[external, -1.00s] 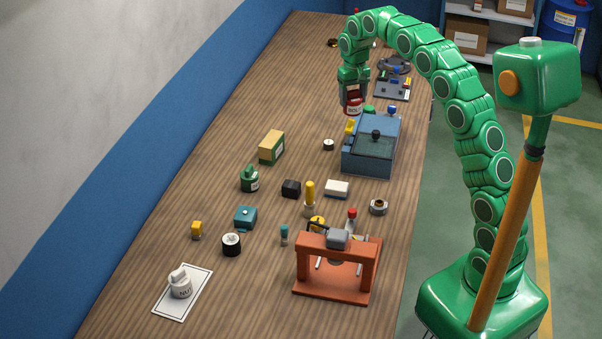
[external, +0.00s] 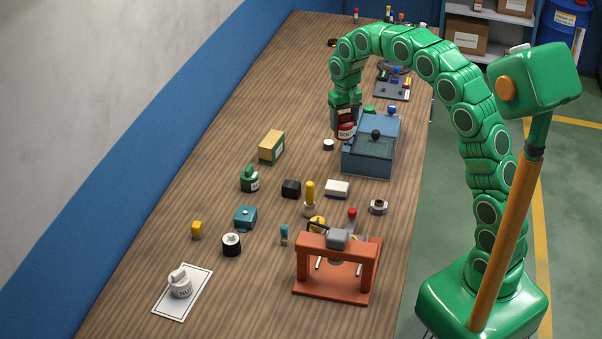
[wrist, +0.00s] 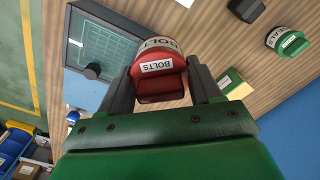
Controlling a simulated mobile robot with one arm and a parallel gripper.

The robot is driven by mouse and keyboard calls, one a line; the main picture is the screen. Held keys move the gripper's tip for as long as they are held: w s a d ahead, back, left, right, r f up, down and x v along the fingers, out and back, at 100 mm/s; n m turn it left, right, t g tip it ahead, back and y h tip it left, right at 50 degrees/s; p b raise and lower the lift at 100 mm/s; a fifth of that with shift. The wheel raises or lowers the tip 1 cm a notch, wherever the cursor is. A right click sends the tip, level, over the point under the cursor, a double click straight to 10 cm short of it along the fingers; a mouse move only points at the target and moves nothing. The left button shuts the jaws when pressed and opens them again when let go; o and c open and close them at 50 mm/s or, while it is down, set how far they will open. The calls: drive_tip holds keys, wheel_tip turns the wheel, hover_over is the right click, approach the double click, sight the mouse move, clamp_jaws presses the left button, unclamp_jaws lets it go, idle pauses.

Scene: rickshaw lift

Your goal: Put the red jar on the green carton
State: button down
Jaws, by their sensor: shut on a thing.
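My gripper (external: 345,121) is shut on the red jar (external: 346,131) and holds it above the table, at the upper left edge of the blue case. In the wrist view the red jar (wrist: 158,67), with a white "BOLTS" label, sits between the two dark fingers of my gripper (wrist: 160,88). The green carton (external: 267,155), with green sides and a tan top, stands on the table to the left of and below my gripper in the external view. It also shows in the wrist view (wrist: 236,89), to the right of the jar. Its top looks bare.
The blue case (external: 371,163) with a dark lid and knob stands close beside the jar. A small white-topped round piece (external: 328,145) lies between jar and carton. A green jar (external: 250,181) stands just below the carton. The table left of the carton is clear.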

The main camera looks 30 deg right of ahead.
drive_tip(key=s+a+f+n, duration=0.1)
drive_tip(key=s+a+f, duration=0.25)
drive_tip(key=s, duration=0.25)
drive_tip(key=shift+w+a+f, duration=0.7)
drive_tip(key=shift+w+f, duration=0.9)
drive_tip(key=shift+w, duration=0.65)
drive_tip(key=shift+w+a+f, duration=0.65)
drive_tip(key=shift+w+f, duration=0.95)
drive_tip(key=shift+w, duration=0.65)
drive_tip(key=shift+w+a+f, duration=0.7)
drive_tip(key=shift+w+f, duration=0.9)
drive_tip(key=shift+w, duration=0.65)
drive_tip(key=shift+f, duration=1.55)
drive_tip(key=shift+f, duration=0.15)
drive_tip(key=shift+c, duration=1)
unclamp_jaws()
wheel_tip(320, 180, up, 12)
drive_tip(key=shift+r, duration=0.2)
